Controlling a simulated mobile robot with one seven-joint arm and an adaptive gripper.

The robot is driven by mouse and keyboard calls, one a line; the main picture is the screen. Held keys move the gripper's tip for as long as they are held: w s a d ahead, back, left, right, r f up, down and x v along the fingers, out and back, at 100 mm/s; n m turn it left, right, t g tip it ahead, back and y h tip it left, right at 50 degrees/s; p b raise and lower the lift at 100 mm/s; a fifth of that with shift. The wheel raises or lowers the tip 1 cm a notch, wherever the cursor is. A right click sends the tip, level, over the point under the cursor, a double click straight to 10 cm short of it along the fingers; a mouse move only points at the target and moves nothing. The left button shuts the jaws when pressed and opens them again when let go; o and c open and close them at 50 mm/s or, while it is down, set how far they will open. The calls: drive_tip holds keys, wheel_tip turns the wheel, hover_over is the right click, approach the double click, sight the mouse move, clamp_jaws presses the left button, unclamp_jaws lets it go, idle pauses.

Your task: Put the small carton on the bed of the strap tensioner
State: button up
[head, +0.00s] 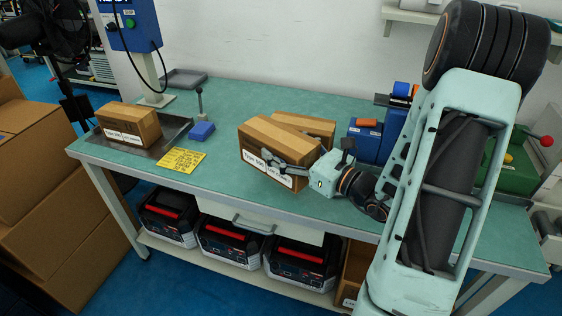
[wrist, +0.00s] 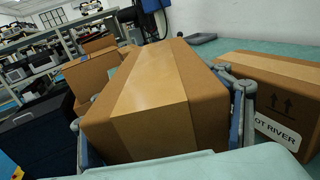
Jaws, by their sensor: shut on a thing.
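My gripper (head: 272,164) is shut on a brown taped carton (head: 268,140), with white labels on its front, over the middle of the green bench. In the wrist view the held carton (wrist: 160,95) sits between the two fingers. I cannot tell whether its underside touches the bench. A second carton (head: 314,127) stands close behind it, partly hidden; its label shows in the wrist view (wrist: 278,132). A third carton (head: 128,122) rests on a dark grey plate at the bench's left end. I cannot tell for sure which device is the strap tensioner.
A blue box on a post (head: 137,28) stands behind the grey plate (head: 170,132). A blue block with a lever (head: 201,130) and a yellow card (head: 181,160) lie left of my gripper. A blue device (head: 368,142) and a green machine (head: 521,170) stand right. Bench between card and held carton is clear.

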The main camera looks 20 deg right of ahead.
drive_tip(key=shift+w+d+f, duration=0.1)
drive_tip(key=shift+w+f, duration=1.2)
drive_tip(key=shift+f, duration=0.15)
drive_tip(key=shift+w+f+b, duration=0.15)
drive_tip(key=shift+f+b, duration=0.2)
drive_tip(key=shift+f, duration=0.55)
drive_tip(key=shift+w+f+b, duration=0.1)
drive_tip(key=shift+f+b, duration=0.25)
drive_tip(key=shift+f, duration=0.55)
drive_tip(key=shift+f, duration=0.15)
drive_tip(key=o, duration=2.1)
drive_tip(key=shift+c, duration=0.2)
